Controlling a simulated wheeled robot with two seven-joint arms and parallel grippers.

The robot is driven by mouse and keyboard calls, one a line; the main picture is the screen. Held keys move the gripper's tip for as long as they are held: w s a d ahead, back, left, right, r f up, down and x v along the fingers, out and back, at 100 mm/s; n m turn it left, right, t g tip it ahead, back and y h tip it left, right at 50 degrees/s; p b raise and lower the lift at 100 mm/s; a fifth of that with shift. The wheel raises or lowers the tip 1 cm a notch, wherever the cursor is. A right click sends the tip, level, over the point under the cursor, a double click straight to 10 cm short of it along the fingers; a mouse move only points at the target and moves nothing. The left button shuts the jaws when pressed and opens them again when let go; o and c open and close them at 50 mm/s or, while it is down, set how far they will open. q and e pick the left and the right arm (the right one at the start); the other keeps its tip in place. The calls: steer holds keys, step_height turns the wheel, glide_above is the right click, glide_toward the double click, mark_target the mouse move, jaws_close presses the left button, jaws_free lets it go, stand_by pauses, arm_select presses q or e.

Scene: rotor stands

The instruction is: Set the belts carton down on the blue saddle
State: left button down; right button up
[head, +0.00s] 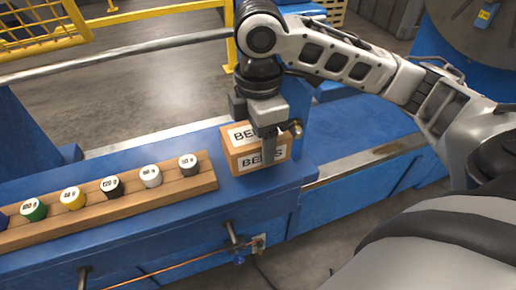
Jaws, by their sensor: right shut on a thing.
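The belts carton (238,158) is a small tan box with white "BELTS" labels on its top and front side. My right gripper (269,135) comes down over it from above and is shut on it, with a finger covering part of the labels. The blue saddle (220,193) is the flat blue surface under and around the carton. The carton is at or just above this surface; I cannot tell whether its underside touches. My left gripper does not show.
A wooden rack (130,200) with several labelled round weights lies to the left of the carton. A metal rail (365,160) runs to the right, with a blue lower bed beside it. A yellow guard (45,30) stands at the back left. A lever (235,235) sticks out in front.

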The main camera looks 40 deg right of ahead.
step_height(320, 180, down, 3)
steer(key=shift+f, duration=0.2)
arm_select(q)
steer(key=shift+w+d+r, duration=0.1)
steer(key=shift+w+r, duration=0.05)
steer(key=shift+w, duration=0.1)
arm_select(e)
steer(key=shift+f, duration=0.1)
steer(key=o, duration=1.2)
step_height(320, 180, up, 12)
steer(key=p, duration=0.2)
steer(key=shift+f+p, duration=0.25)
steer(key=shift+p, duration=0.05)
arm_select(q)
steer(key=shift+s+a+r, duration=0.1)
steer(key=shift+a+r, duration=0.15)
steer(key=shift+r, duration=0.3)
arm_select(e)
steer(key=shift+r, duration=0.4)
